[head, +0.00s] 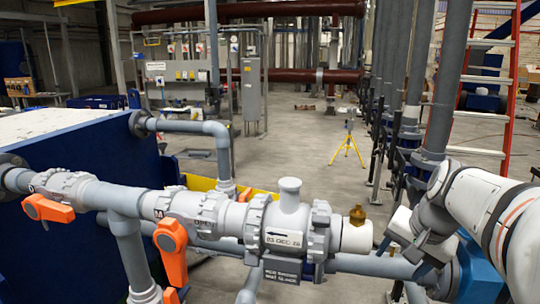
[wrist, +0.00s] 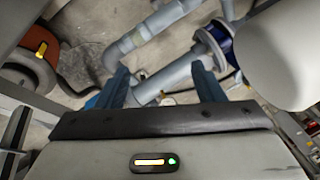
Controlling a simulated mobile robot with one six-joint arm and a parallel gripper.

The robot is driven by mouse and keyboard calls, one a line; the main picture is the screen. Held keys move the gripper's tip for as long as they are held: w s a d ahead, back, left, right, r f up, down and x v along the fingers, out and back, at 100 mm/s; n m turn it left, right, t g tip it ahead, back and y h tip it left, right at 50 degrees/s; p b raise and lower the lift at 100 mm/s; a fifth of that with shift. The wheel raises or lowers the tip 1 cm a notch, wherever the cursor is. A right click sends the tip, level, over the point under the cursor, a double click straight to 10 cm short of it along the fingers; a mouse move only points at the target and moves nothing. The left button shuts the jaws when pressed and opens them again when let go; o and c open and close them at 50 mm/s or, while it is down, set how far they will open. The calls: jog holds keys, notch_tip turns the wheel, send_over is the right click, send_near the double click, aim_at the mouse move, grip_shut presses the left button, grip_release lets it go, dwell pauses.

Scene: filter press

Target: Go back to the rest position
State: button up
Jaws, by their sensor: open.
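My gripper (head: 402,257) is at the right of the head view, at the end of my white arm. It sits to the right of the brass fitting (head: 357,216) on the pipe's white end, with a gap between them. In the wrist view my gripper (wrist: 161,88) shows two blue-grey fingers set well apart, with nothing held between them. Grey pipes (wrist: 165,75) lie beyond the fingertips.
A grey pipe run with valves (head: 205,215) crosses the front, with orange handles (head: 173,250). A blue block (head: 80,200) stands left. Vertical pipes (head: 440,90) and a red ladder (head: 520,70) stand right. Open floor (head: 290,140) with a yellow tripod (head: 347,150) lies behind.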

jog(key=s+a+f+n+h, duration=0.1)
jog(key=s+a+f+n, duration=0.5)
jog(key=s+a, duration=0.4)
jog(key=shift+s+a+f+n+g+p, duration=0.3)
jog(key=shift+s+a+n+p, duration=0.1)
jog(key=shift+s+n, duration=0.45)
jog(key=shift+w, duration=0.15)
